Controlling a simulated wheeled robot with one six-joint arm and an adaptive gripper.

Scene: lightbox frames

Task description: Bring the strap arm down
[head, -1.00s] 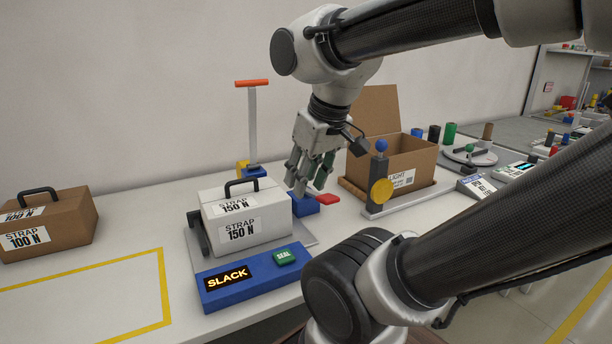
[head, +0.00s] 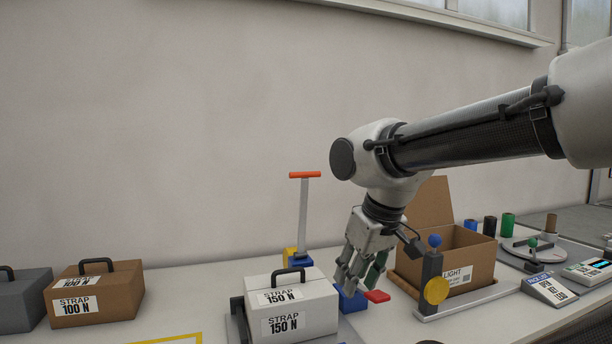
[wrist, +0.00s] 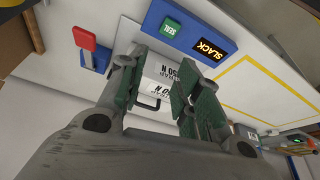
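A grey arm with an orange crossbar (head: 304,205) stands upright on a blue and yellow mount behind the white case. The white case (head: 291,304), labelled STRAP 150 N, sits in the strapping station, with its dark handle up. My gripper (head: 358,283) points down just right of the case, near a red lever (head: 377,296) on a blue block (head: 350,301). In the wrist view my gripper (wrist: 160,82) has its fingers spread with nothing held. That view shows the station's blue panel (wrist: 230,60), lit SLACK, and a green SEAL button (wrist: 169,30). The upright arm is not clear there.
A brown STRAP 100 N case (head: 95,295) and a grey case (head: 22,302) stand to the left. An open carton (head: 462,258) stands right of my gripper, behind a dark post (head: 430,283) with a yellow disc. Bare wall rises behind.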

